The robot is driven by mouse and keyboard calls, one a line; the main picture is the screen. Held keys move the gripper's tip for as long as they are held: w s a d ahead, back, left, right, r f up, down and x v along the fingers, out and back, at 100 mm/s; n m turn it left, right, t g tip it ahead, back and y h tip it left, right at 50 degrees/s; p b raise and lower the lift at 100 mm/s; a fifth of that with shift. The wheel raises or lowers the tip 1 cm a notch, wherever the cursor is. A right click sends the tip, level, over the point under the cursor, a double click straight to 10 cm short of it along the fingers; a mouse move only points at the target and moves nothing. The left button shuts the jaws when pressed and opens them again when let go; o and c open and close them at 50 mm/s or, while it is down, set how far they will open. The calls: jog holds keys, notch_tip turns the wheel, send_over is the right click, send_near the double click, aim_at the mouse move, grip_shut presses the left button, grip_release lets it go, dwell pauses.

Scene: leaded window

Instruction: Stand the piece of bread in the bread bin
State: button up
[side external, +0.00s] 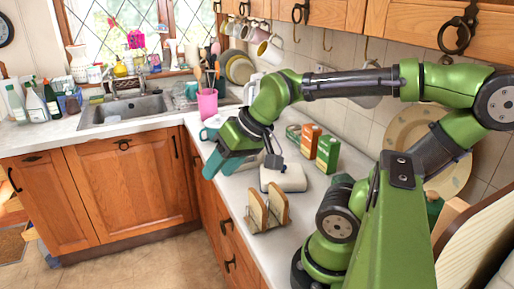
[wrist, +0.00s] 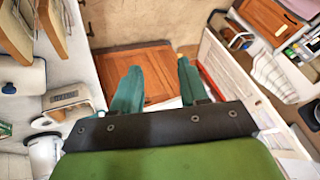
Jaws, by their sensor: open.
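Two slices of bread (side external: 277,203) stand upright in a small metal rack (side external: 270,229) on the right-hand counter in the side view. Brown-edged slices (wrist: 54,26) also show at the top left of the wrist view. My gripper (side external: 220,166) points down near the counter's front edge, beyond the rack and apart from the bread. In the wrist view its teal fingers (wrist: 158,78) are spread, with nothing between them.
A white appliance (side external: 284,178) sits on the counter behind the rack, with orange and green cartons (side external: 327,153) beyond. A pink cup (side external: 207,103) stands near the sink (side external: 125,110). A wooden cabinet door (wrist: 150,62) and the floor show below my fingers.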

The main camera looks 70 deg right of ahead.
jog(key=d+m+g+h, duration=0.1)
jog(key=d+m+g, duration=0.15)
jog(key=d, duration=0.55)
jog(key=m+g, duration=0.1)
jog(key=g, duration=0.3)
send_near(257, 195)
notch_tip(257, 195, down, 10)
jog(key=shift+a+f, duration=0.15)
jog(key=shift+c, duration=0.2)
grip_shut()
